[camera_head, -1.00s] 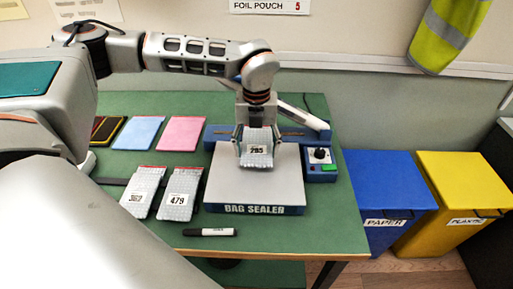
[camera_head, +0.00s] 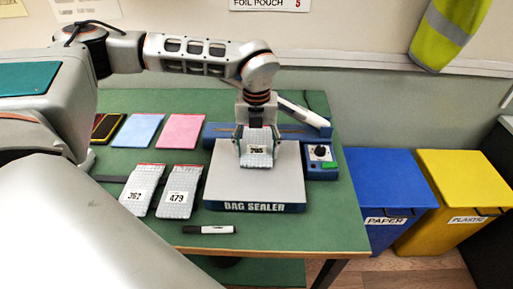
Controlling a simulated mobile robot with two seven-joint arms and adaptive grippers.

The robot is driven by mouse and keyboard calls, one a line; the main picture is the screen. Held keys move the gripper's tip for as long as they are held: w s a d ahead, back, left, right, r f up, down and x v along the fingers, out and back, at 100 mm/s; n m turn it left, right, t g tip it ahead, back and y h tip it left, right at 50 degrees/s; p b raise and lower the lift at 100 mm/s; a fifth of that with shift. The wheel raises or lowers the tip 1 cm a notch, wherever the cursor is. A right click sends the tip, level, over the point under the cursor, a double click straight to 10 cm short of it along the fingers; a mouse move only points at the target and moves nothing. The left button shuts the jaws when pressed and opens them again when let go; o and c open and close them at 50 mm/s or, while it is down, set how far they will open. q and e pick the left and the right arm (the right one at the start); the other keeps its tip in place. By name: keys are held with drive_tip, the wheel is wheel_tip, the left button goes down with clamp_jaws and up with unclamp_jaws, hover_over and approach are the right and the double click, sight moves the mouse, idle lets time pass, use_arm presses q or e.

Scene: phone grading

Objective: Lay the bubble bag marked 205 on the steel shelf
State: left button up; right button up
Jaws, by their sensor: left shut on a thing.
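My left gripper (camera_head: 257,137) is shut on the bubble bag marked 205 (camera_head: 257,160), with one finger at each side of it. The bag is silvery with a white label. It is over the rear middle of the grey steel shelf (camera_head: 225,187) at the front of the bag sealer. I cannot tell whether its lower edge touches the shelf. My right gripper is not in view.
Bubble bags marked 362 (camera_head: 140,190) and 479 (camera_head: 178,191) lie left of the sealer. A marker (camera_head: 208,230) lies in front. Pink (camera_head: 181,131), blue (camera_head: 138,131) and dark (camera_head: 104,128) pouches lie behind. Blue (camera_head: 385,190) and yellow (camera_head: 460,185) bins stand right.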

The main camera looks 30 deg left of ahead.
use_arm(q)
drive_tip(key=shift+f, duration=0.2)
idle(0.3)
drive_tip(key=o, duration=1.4)
drive_tip(key=shift+o, duration=0.2)
